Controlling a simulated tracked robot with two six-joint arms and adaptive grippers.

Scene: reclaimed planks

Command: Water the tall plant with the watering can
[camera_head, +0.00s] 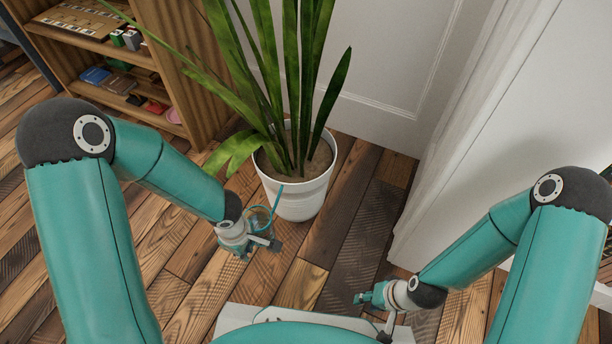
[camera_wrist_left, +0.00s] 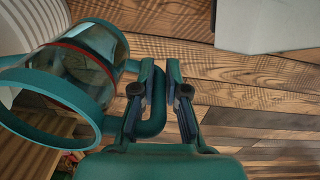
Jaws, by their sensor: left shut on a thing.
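The tall plant (camera_head: 290,80) has long green leaves and stands in a white pot (camera_head: 302,197) with brown soil. The watering can (camera_head: 261,217) has a clear body with teal parts; its thin teal spout rises beside the front of the pot. In the left wrist view its clear body and teal rim (camera_wrist_left: 48,108) lie tilted at the left. My left gripper (camera_head: 268,244) is shut on the can's teal handle, in front of the pot. It also shows in the left wrist view (camera_wrist_left: 161,72). My right gripper (camera_head: 362,298) is low at the right, apart from everything; its jaws are too small to judge.
A wooden shelf (camera_head: 185,65) with books and small items stands at the back left. The plank floor (camera_head: 345,215) is clear right of the pot.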

